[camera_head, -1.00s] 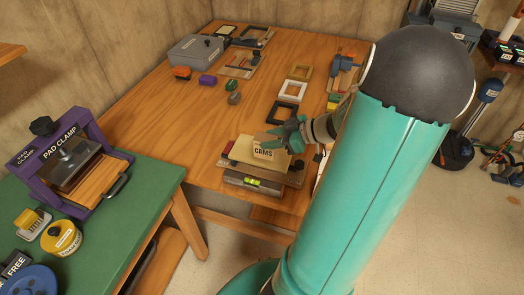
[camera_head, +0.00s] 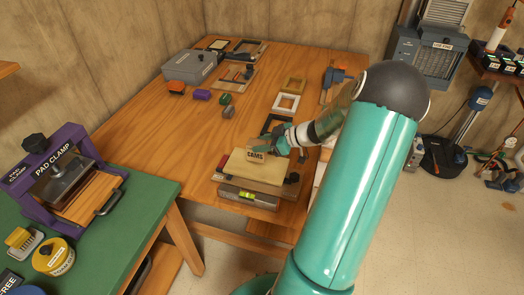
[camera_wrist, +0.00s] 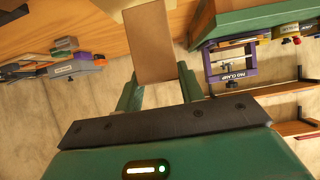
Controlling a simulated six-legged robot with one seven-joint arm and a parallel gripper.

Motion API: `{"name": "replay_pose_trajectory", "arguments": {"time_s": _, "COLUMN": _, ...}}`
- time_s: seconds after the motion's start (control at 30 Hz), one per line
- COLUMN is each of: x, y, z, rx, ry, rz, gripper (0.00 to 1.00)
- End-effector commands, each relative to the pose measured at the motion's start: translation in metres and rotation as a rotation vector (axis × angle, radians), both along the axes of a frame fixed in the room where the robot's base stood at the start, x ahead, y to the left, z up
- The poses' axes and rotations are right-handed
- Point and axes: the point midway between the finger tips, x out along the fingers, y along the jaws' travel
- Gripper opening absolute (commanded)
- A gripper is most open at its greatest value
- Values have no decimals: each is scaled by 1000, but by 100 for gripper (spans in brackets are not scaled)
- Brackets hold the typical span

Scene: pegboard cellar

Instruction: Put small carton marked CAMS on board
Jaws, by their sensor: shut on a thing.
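The small tan carton marked CAMS (camera_head: 256,157) is held in my gripper (camera_head: 276,147) at the far edge of the pale tan board (camera_head: 240,171), as seen in the head view. I cannot tell whether it touches the board or hangs just above it. In the wrist view the carton shows as a plain brown face (camera_wrist: 150,45) between the two green fingers of my gripper (camera_wrist: 158,88). The board lies near the wooden table's front edge, on top of a darker wooden piece and a level with a yellow-green vial (camera_head: 246,197).
A black frame (camera_head: 275,124), white frame (camera_head: 285,103) and tan frame (camera_head: 293,85) lie behind the board. A grey box (camera_head: 189,67) and small coloured blocks stand farther back. A purple pad clamp (camera_head: 60,165) stands on the green bench at left. The table's left middle is clear.

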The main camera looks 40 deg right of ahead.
Motion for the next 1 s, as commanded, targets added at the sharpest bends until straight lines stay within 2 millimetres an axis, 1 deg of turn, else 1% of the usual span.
{"name": "replay_pose_trajectory", "arguments": {"time_s": 0.03, "x": 5, "y": -3, "z": -7, "rx": 2, "ry": 0, "rz": 0, "gripper": 13}}
{"name": "replay_pose_trajectory", "arguments": {"time_s": 0.1, "x": 9, "y": -7, "z": -13, "rx": 0, "ry": -1, "rz": 0, "gripper": 13}}
{"name": "replay_pose_trajectory", "arguments": {"time_s": 0.3, "x": 16, "y": -13, "z": -25, "rx": 1, "ry": -1, "rz": 1, "gripper": 13}}
{"name": "replay_pose_trajectory", "arguments": {"time_s": 0.4, "x": 15, "y": -12, "z": -42, "rx": 3, "ry": 1, "rz": -1, "gripper": 13}}
{"name": "replay_pose_trajectory", "arguments": {"time_s": 0.5, "x": 15, "y": -12, "z": -52, "rx": 1, "ry": 0, "rz": 0, "gripper": 13}}
{"name": "replay_pose_trajectory", "arguments": {"time_s": 0.87, "x": 15, "y": -12, "z": -56, "rx": 0, "ry": 0, "rz": 0, "gripper": 13}}
{"name": "replay_pose_trajectory", "arguments": {"time_s": 0.9, "x": 15, "y": -12, "z": -56, "rx": -1, "ry": 0, "rz": 0, "gripper": 46}}
{"name": "replay_pose_trajectory", "arguments": {"time_s": 0.97, "x": 15, "y": -12, "z": -56, "rx": -1, "ry": 0, "rz": 0, "gripper": 57}}
{"name": "replay_pose_trajectory", "arguments": {"time_s": 1.0, "x": 15, "y": -12, "z": -56, "rx": -1, "ry": 0, "rz": 0, "gripper": 60}}
